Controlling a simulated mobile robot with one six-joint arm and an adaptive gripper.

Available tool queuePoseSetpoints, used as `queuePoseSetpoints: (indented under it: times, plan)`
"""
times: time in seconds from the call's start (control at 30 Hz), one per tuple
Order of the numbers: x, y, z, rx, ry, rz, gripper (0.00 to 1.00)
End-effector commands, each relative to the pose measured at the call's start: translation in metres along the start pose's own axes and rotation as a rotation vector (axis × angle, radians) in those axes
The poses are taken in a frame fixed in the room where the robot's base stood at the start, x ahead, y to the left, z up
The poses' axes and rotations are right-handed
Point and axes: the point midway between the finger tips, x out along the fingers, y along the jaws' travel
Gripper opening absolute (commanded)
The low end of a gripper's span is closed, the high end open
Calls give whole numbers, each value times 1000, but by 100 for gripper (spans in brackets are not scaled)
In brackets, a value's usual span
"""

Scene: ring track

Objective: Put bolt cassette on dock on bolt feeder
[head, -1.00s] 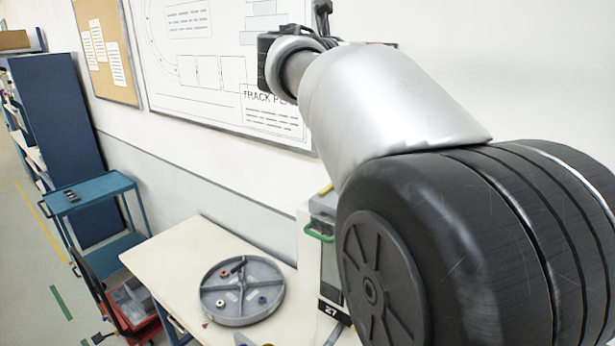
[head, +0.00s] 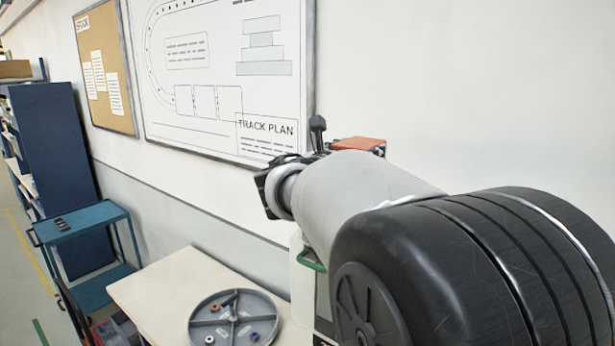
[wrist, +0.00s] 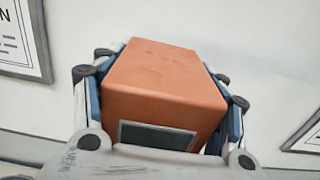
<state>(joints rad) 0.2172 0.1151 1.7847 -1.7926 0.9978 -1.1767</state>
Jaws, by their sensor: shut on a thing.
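An orange-brown block with a dark panel, which I take to be the bolt cassette (wrist: 165,80), fills the middle of the wrist view. My gripper (wrist: 162,66) is shut on it, with a blue-padded finger along each side. In the head view the cassette (head: 360,143) shows as a small orange patch above my arm, in front of the white wall. A pale machine with a green handle (head: 311,261) stands behind my arm and is mostly hidden. I cannot tell whether it is the bolt feeder. I cannot make out a dock.
A pale table (head: 165,283) stands low at the centre, with a round grey divided tray (head: 205,332) of small parts on it. A blue cart (head: 85,222) and a dark blue cabinet (head: 55,130) stand to the left.

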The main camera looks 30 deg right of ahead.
Motion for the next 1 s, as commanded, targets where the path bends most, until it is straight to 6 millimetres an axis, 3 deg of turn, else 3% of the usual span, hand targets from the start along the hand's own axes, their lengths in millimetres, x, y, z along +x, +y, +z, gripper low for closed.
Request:
queuePoseSetpoints:
  times: [0.1,0.4,0.83,0.87,1.0]
  plan:
    - [0,0,-4,2,-4,-1,18]
    - [0,0,-41,1,-4,0,18]
    - [0,0,-48,3,-5,-1,18]
    - [0,0,-49,1,0,0,68]
    - [0,0,-48,1,0,0,78]
